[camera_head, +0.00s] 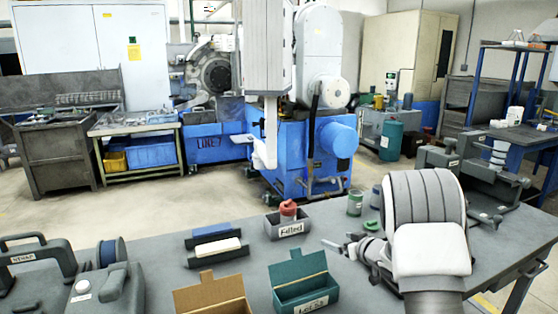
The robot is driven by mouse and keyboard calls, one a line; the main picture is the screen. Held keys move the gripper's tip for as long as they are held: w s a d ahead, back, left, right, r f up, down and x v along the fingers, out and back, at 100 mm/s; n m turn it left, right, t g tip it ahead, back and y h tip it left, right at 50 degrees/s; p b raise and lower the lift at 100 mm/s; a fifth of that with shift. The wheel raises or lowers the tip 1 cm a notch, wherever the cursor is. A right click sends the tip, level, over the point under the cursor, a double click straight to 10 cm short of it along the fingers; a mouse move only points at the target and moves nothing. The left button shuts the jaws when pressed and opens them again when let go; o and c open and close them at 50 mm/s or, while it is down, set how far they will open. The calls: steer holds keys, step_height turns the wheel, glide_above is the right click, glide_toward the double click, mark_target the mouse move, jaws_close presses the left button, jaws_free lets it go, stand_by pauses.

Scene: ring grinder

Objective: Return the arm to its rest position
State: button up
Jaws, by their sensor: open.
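My arm comes in from the bottom right as a thick white and grey link over the grey workbench (190,270). My gripper (338,246) shows at its left side, low over the bench and pointing left, with its fingers apart. I see nothing between the fingers. It is to the right of a grey tray labelled "Fitted" (290,229), apart from it. The arm hides part of the gripper and the bench behind it.
A red part (288,209) sits in the Fitted tray. A grey fixture (465,170) stands right. Grinding machines stand beyond.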

steer(key=s+d+r+m+h+p, duration=0.1)
steer(key=s+d+r+m+h, duration=0.2)
steer(key=r, duration=1)
steer(key=s+d+r+m+g+h+p, duration=0.1)
steer(key=s+r+h, duration=0.3)
steer(key=s+r, duration=0.5)
steer(key=s+a+g+y+p, duration=0.1)
steer(key=s+a+g, duration=0.2)
steer(key=s, duration=1.3)
steer(key=s+a+f+g+y+p, duration=0.1)
steer(key=s+a+g, duration=0.2)
steer(key=s, duration=1.3)
steer(key=shift+a, duration=1.1)
steer(key=shift+s, duration=0.1)
